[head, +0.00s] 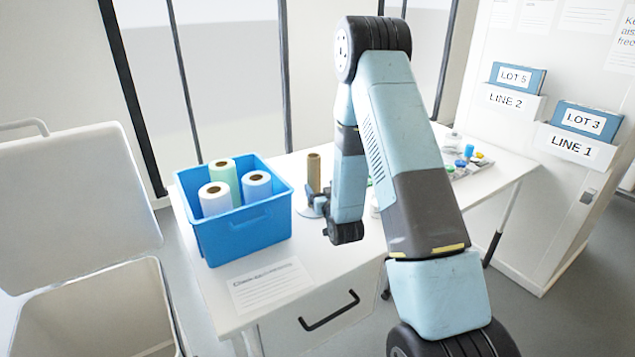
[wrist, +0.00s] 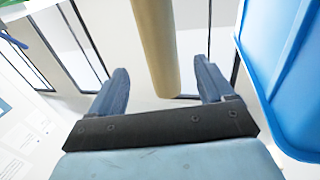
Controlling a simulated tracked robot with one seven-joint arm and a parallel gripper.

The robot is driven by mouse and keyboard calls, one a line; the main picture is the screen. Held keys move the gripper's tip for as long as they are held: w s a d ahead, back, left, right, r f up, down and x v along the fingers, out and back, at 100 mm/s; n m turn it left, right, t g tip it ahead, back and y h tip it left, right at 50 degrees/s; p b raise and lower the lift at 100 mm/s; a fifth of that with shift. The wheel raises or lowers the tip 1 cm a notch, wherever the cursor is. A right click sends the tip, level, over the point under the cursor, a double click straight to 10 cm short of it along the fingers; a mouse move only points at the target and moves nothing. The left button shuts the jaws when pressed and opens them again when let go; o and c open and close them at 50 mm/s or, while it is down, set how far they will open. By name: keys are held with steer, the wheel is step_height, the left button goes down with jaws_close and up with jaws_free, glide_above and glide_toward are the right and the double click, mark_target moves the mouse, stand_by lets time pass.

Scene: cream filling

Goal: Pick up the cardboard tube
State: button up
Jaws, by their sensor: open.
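The cardboard tube (head: 313,170) is brown and stands upright on the white table, to the right of the blue bin. A pale round disc (head: 307,212) shows at its foot; I cannot tell if the tube rests on it. My gripper (head: 318,200) is low beside the tube, and my arm reaches down from the right. In the wrist view the tube (wrist: 155,45) shows between the two blue-grey fingers of my gripper (wrist: 161,75). The fingers are spread, with gaps on both sides of the tube. The gripper is open and holds nothing.
The blue bin (head: 243,239) with several paper rolls stands close left of the tube; its wall (wrist: 290,75) is near in the wrist view. A paper sheet (head: 269,285) lies at the table's front. Small coloured items (head: 468,152) sit at the back right.

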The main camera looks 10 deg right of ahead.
mark_target(316, 180)
steer(key=w, duration=0.5)
steer(key=shift+w+a, duration=0.15)
steer(key=shift+w+a+r, duration=0.1)
steer(key=shift+w+r, duration=0.05)
steer(key=shift+w, duration=1.2)
steer(key=shift+w+a+r, duration=0.1)
steer(key=shift+w, duration=1.2)
steer(key=c, duration=1)
